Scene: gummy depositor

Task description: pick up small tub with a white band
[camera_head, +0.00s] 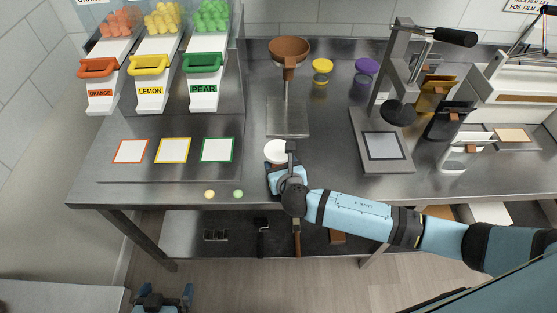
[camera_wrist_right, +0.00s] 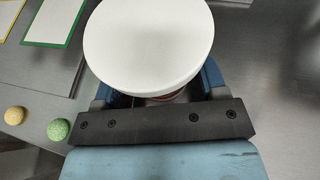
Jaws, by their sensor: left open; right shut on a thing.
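A small tub with a round white top (camera_head: 277,151) is at the front of the steel bench, below the funnel stand. In the right wrist view its white top (camera_wrist_right: 150,42) fills the upper middle, with a sliver of brownish side under the rim; most of its side is hidden, and I cannot tell whether it touches the bench. My right gripper (camera_head: 285,173) is shut on this tub, its blue fingers on either side. My left gripper (camera_head: 163,298) is open and empty, low at the bottom left, in front of the bench.
A brown funnel (camera_head: 289,49) on a stand is behind the tub. A yellow tub (camera_head: 322,66) and a purple tub (camera_head: 367,66) stand further back. A press (camera_head: 383,145) is to the right. A yellow gummy (camera_head: 209,194) and green gummy (camera_head: 238,194) lie near the front edge.

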